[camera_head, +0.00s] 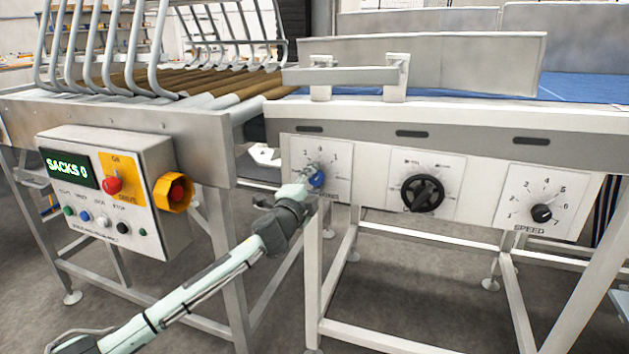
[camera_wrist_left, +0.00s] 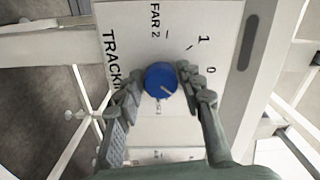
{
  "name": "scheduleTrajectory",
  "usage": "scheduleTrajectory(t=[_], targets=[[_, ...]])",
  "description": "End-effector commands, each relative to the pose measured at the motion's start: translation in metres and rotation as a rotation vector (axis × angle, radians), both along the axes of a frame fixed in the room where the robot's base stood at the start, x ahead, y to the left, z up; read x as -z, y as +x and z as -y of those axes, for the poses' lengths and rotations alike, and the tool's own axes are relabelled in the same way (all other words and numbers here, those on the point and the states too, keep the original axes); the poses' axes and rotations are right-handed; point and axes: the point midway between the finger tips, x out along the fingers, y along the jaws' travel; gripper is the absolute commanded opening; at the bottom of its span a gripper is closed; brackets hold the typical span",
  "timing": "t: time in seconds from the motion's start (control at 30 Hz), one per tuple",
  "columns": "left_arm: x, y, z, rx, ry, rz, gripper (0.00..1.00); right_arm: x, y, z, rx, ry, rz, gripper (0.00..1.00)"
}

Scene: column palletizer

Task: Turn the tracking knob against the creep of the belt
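The blue tracking knob (camera_head: 317,178) sits on the left white dial plate (camera_head: 336,157) on the conveyor's side. My left gripper (camera_head: 298,187) is at the knob and covers its left side in the head view. In the left wrist view, the knob (camera_wrist_left: 160,79) lies between the two fingertips of my left gripper (camera_wrist_left: 160,77), which stand apart on either side of it. I cannot tell whether they touch it. A pale pointer line shows on the knob, with scale figures and part of the word TRACKING around it. My right gripper is not in view.
Right of the tracking plate are a large black knob (camera_head: 422,193) and a black speed knob (camera_head: 541,213). A control box (camera_head: 110,190) with a red button and a yellow-collared red knob (camera_head: 178,192) stands left. A blue belt (camera_head: 590,86) runs above, with white frame legs below.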

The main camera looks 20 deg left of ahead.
Motion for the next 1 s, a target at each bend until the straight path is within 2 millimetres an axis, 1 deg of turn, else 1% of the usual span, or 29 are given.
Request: scheduleTrajectory(t=[0.03, 0.07, 0.1, 0.37, 0.47, 0.57, 0.8, 0.9, 1.0], targets=[[0.000, 0.000, 0.000, 0.000, 0.000, 0.000, 0.47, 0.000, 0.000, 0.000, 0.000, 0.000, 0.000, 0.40], [0.000, 0.000, 0.000, 0.000, 0.000, 0.000, 0.51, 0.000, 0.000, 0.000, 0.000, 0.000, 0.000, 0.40], [0.000, 0.000, 0.000, 0.000, 0.000, 0.000, 0.53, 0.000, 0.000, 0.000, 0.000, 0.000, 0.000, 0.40], [0.000, -0.001, 0.000, 0.000, -0.001, 0.000, 0.53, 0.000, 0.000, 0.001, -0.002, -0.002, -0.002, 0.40], [0.000, -0.006, 0.000, 0.000, -0.001, 0.000, 0.53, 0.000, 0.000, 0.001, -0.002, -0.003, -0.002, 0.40], [0.001, -0.020, -0.001, 0.000, -0.002, -0.001, 0.53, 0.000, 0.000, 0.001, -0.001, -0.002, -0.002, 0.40], [0.001, -0.072, -0.002, 0.002, 0.000, -0.003, 0.53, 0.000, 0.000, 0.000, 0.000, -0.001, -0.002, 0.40], [0.001, -0.091, -0.003, 0.001, 0.000, -0.002, 0.53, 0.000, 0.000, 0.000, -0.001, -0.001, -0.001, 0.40], [0.001, -0.106, -0.004, 0.000, 0.000, -0.001, 0.53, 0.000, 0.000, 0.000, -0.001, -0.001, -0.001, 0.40]])
